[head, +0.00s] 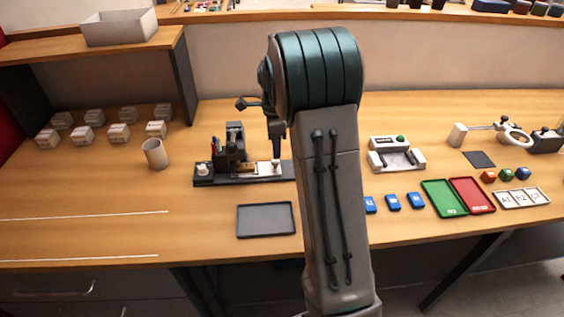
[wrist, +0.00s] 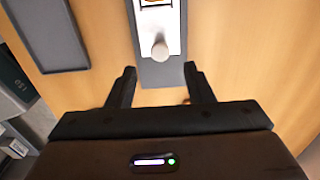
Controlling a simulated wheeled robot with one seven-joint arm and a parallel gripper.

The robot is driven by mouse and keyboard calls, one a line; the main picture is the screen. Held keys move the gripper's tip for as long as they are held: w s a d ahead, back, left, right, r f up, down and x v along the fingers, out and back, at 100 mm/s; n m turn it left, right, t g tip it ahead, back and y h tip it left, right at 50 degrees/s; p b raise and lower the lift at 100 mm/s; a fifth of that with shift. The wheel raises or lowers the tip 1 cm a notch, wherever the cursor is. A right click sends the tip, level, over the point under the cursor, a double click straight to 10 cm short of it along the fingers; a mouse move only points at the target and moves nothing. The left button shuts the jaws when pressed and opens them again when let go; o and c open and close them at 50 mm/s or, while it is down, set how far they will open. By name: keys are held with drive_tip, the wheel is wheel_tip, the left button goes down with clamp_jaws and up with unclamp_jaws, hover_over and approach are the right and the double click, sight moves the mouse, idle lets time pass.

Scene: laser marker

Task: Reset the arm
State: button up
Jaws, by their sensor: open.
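My arm rises in the middle of the head view and hides part of the table behind it. In the wrist view my gripper (wrist: 160,86) is open, its two dark fingers apart with nothing held between them. Just beyond the fingertips is the dark base of the laser marker (wrist: 162,74) with a round pale knob (wrist: 160,49) on a white plate. In the head view the laser marker (head: 240,178) stands left of my arm.
A dark tray (head: 266,220) lies in front of the marker. Right of my arm are blue blocks (head: 392,202), a green tray (head: 443,198), a red tray (head: 472,195) and a white fixture (head: 396,158). The front left table is clear.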

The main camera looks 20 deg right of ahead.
idle(0.4)
drive_tip(key=s+a+r+n+t, duration=0.1)
drive_tip(key=s+a+r+n, duration=0.3)
drive_tip(key=s, duration=0.3)
drive_tip(key=s+a+r+n+t, duration=0.1)
drive_tip(key=s+a+r+n, duration=0.1)
drive_tip(key=s+r+n, duration=0.35)
drive_tip(key=s+a+f+n, duration=0.1)
drive_tip(key=s+n, duration=0.5)
drive_tip(key=s, duration=0.1)
drive_tip(key=s+a+f+n+t, duration=0.1)
drive_tip(key=s+a+n, duration=0.1)
drive_tip(key=s+n, duration=0.3)
drive_tip(key=s, duration=0.3)
drive_tip(key=shift+f+n, duration=0.25)
drive_tip(key=shift+n, duration=0.1)
idle(0.6)
